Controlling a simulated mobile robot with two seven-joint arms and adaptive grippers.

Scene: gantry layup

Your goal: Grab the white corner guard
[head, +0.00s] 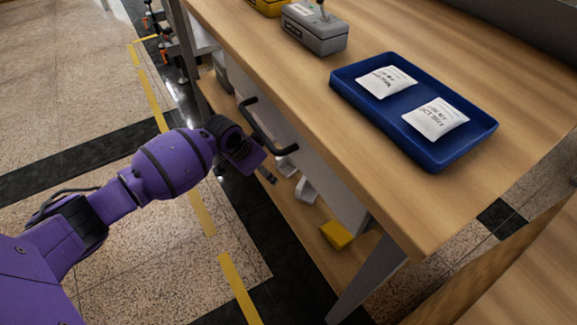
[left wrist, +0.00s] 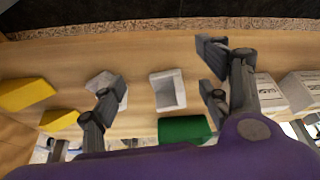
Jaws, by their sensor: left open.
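A white corner guard (left wrist: 168,91), an angled piece with an open inside, lies on the wooden lower shelf in the left wrist view. A second white piece (left wrist: 120,88) lies left of it, partly covered by a finger. Small white pieces also show on the shelf in the head view (head: 305,191); I cannot match them for certain. My left gripper (left wrist: 160,82) is open, its dark fingers spread to either side of the middle guard, without visible contact. In the head view my left gripper (head: 266,173) reaches under the bench edge, partly hidden by its wrist. My right gripper is out of view.
On the shelf are a green block (left wrist: 185,130), yellow blocks (left wrist: 25,94) and white printed boxes (left wrist: 268,92). A black handle (head: 265,130) juts from the bench front near my wrist. The bench top (head: 300,85) overhangs the shelf and holds a blue tray (head: 440,158) with two packets.

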